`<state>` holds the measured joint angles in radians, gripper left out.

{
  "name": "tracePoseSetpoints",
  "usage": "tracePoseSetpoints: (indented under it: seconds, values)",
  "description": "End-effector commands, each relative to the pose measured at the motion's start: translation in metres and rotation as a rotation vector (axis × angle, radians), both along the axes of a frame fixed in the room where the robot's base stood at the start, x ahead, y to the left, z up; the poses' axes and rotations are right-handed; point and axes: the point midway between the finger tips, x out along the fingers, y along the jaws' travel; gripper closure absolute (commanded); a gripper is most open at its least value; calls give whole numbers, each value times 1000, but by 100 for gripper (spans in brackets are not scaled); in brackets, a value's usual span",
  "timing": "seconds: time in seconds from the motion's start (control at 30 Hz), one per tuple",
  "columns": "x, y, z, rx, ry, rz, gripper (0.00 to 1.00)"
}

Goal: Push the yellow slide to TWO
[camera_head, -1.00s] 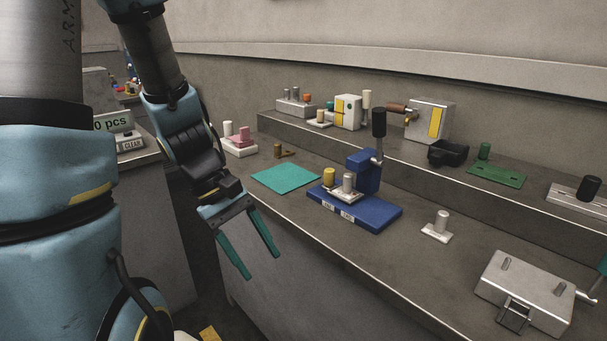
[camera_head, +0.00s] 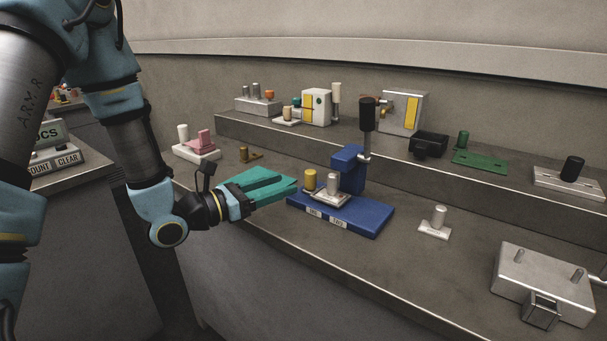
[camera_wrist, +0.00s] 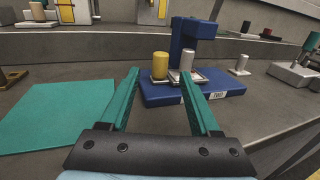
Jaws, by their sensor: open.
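A blue fixture (camera_head: 365,218) stands on the bench with an upright blue block, a black-handled lever (camera_head: 367,115) and two white labels on its front edge. The right label reads TWO in the wrist view (camera_wrist: 218,96). A yellow knob (camera_head: 310,180) stands at the left end of the fixture, beside a silver post on a metal plate (camera_head: 331,198). The yellow knob also shows in the wrist view (camera_wrist: 160,65). My gripper (camera_head: 289,182) is open and empty, its fingers pointing at the fixture, just left of the yellow knob in the head view.
A teal mat (camera_wrist: 50,115) lies left of the fixture. A small silver post on a base (camera_head: 437,222) and a metal box (camera_head: 545,282) stand to the right. A raised shelf (camera_head: 300,133) with several fixtures runs behind.

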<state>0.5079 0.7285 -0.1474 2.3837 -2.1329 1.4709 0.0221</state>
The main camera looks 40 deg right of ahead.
Motion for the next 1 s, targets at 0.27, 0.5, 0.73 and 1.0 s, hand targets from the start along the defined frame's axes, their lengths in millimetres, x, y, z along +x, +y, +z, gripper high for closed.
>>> tracePoseSetpoints:
  seconds: [0.27,0.5,0.73,1.0]
  values:
    - [-4,-53,2,0,-2,-4,37]
    - [-6,-82,1,2,0,-3,37]
    - [-5,-88,0,1,-1,-1,37]
    - [-5,-88,0,1,-1,-1,49]
